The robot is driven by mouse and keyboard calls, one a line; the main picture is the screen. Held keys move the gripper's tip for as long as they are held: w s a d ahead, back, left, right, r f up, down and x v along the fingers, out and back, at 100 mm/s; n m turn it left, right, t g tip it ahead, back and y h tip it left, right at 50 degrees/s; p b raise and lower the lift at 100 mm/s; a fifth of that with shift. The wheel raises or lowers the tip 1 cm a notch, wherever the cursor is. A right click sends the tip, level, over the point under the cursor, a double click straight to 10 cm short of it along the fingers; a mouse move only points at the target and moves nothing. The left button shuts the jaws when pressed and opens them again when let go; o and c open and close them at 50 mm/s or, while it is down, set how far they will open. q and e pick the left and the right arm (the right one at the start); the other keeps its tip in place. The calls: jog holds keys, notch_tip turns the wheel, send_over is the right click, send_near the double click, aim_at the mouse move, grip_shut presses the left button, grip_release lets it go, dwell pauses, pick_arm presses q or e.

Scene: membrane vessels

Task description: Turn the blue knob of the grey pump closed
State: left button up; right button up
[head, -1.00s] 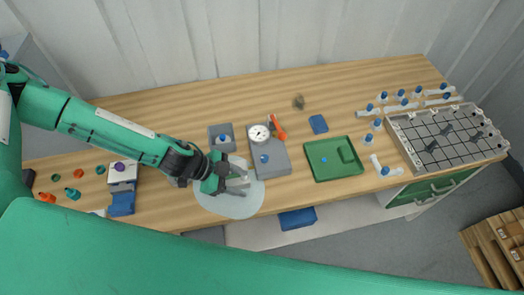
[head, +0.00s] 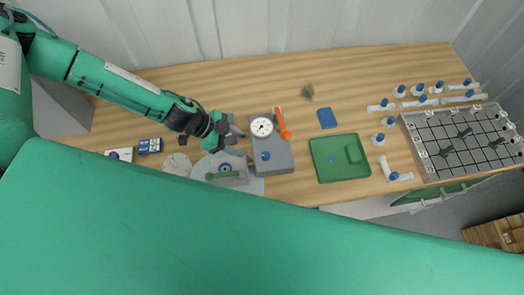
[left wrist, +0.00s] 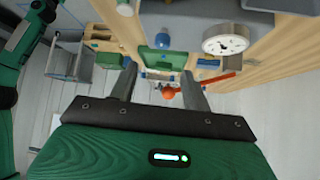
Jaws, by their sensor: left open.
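The grey pump (head: 272,151) is a grey box on the table. A round white gauge (head: 262,127) and an orange-red lever (head: 282,123) are at its far end, and its blue knob (head: 266,156) is on its top, nearer to me. My left gripper (head: 238,129) is open, just left of the pump, with its fingers pointing toward it and nothing seen between them. In the left wrist view the open fingers (left wrist: 160,82) show with the blue knob (left wrist: 164,41) beyond them and the gauge (left wrist: 226,40) to the right. My right gripper is not seen.
A pale round plate (head: 250,186) with a grey-green piece lies left of the pump. A green tray (head: 318,174) and a blue block (head: 327,118) stand to the right. A gridded rack (head: 458,156) and several white fittings are farther right. Bare table lies behind the pump.

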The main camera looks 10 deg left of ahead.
aim_at(265, 154)
pick_arm(q)
jog(key=p+x, duration=0.1)
jog(key=x, duration=0.5)
jog(key=shift+w+d+f, duration=0.1)
jog(key=shift+w+f, duration=0.05)
jog(key=shift+w, duration=0.1)
jog(key=x, duration=0.3)
jog(key=shift+d+p, duration=0.1)
jog(key=shift+p, duration=0.25)
jog(key=shift+d+f, duration=0.4)
jog(key=shift+f, duration=0.05)
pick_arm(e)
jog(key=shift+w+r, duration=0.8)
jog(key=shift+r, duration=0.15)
pick_arm(q)
jog(key=shift+c, duration=0.4)
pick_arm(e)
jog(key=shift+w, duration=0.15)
pick_arm(q)
jog(key=shift+w, duration=0.1)
jog(key=c, duration=0.9)
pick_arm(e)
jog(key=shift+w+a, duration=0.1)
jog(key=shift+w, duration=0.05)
